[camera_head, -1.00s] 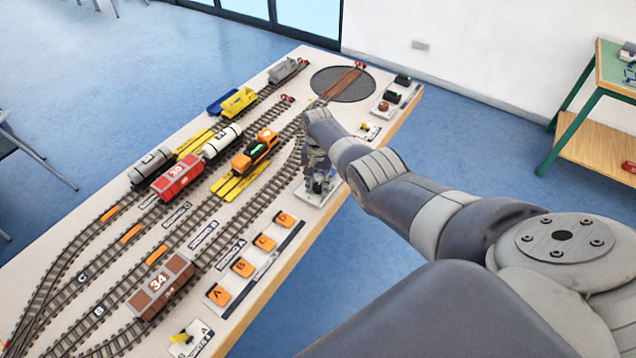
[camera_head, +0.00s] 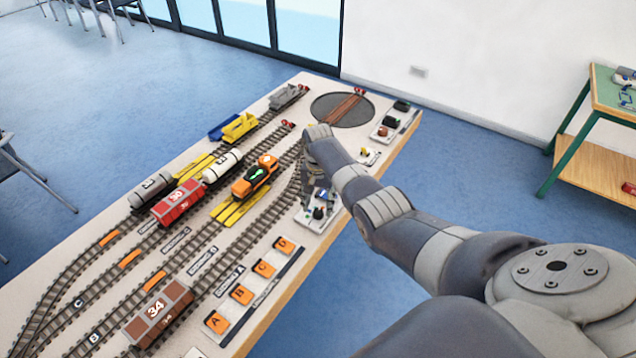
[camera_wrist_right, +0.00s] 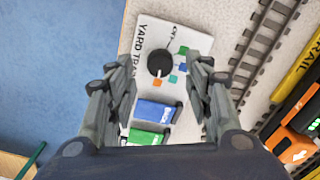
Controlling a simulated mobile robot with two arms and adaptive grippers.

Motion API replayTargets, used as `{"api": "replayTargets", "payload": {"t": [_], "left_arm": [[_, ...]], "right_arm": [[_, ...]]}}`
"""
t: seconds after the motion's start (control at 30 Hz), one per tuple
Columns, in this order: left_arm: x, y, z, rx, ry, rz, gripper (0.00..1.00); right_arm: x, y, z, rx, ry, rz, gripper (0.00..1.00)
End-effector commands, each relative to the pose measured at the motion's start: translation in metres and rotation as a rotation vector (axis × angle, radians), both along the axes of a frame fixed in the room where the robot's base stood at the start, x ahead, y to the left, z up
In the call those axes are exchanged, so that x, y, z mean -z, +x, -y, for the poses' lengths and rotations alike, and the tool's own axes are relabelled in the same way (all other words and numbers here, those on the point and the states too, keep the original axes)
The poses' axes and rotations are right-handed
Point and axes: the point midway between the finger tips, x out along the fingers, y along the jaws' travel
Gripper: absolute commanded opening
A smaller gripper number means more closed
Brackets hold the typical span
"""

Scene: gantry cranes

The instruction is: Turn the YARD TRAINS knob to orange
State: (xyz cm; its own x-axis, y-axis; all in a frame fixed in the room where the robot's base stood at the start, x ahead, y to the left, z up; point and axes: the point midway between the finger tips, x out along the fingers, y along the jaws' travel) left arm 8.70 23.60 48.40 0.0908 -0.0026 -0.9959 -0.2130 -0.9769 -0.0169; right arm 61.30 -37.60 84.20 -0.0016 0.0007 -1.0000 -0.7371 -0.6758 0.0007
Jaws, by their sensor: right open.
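The YARD TRAINS panel is a white plate (camera_wrist_right: 150,35) near the table's right edge; it also shows in the head view (camera_head: 307,221). Its round black knob (camera_wrist_right: 160,64) has colored squares around it, among them an orange one (camera_wrist_right: 158,83), a green one (camera_wrist_right: 184,50) and a blue one (camera_wrist_right: 183,67). I cannot tell clearly where the knob points. My right gripper (camera_wrist_right: 161,68) is open above the panel, its fingers on either side of the knob in the wrist view and apart from it. In the head view the gripper (camera_head: 316,190) partly hides the panel. My left gripper is out of view.
Tracks with an orange locomotive (camera_head: 255,178) and wagons lie to the left. Orange lettered switches (camera_head: 241,294) stand in front; a turntable (camera_head: 330,112) and another control panel (camera_head: 390,122) lie behind.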

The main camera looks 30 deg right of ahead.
Motion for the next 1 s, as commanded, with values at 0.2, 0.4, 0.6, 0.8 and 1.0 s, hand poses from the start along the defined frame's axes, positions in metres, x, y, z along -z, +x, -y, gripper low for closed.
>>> {"api": "replayTargets", "payload": {"t": [0.2, 0.4, 0.6, 0.8, 1.0], "left_arm": [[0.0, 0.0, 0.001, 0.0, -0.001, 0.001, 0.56], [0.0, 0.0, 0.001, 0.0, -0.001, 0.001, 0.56], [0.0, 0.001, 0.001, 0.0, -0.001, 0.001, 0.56], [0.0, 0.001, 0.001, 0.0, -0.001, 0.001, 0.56], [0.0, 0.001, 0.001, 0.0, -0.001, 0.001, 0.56]], "right_arm": [[-0.04, 0.002, 0.001, 0.0, -0.002, 0.006, 0.47], [-0.074, 0.002, 0.001, 0.001, -0.002, 0.006, 0.47], [-0.088, 0.001, 0.001, 0.001, -0.001, 0.002, 0.47], [-0.09, 0.001, 0.001, 0.001, -0.001, 0.002, 0.47], [-0.09, 0.001, 0.001, 0.001, -0.001, 0.002, 0.47]]}}
